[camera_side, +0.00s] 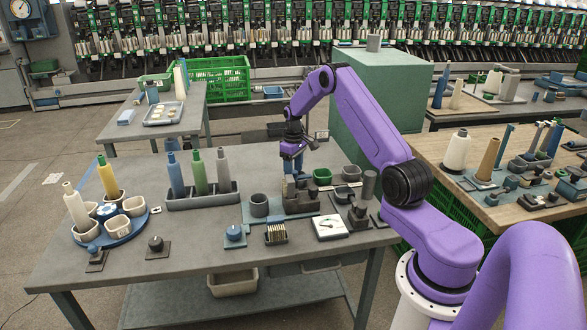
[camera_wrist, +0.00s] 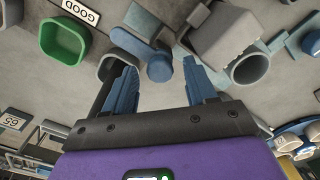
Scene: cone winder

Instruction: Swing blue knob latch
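In the wrist view, a blue latch (camera_wrist: 158,67) shows as a short arm with a rounded knob-like end, next to grey blocks of a fixture. The knob end lies in the picture between my two blue fingertips. My gripper (camera_wrist: 160,78) is open, with a clear gap between the fingers and nothing held. I cannot tell whether a finger touches the latch. In the side view my gripper (camera_side: 294,162) points down above the dark fixture (camera_side: 300,200) at the table's middle. The latch cannot be made out there.
A green cup (camera_wrist: 64,42) with a GOOD label and a grey cup (camera_wrist: 246,68) flank the fixture. On the table (camera_side: 190,255) are a bottle rack (camera_side: 202,200), a blue round tray (camera_side: 120,238), a separate blue knob (camera_side: 234,232) and a white dial (camera_side: 330,227).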

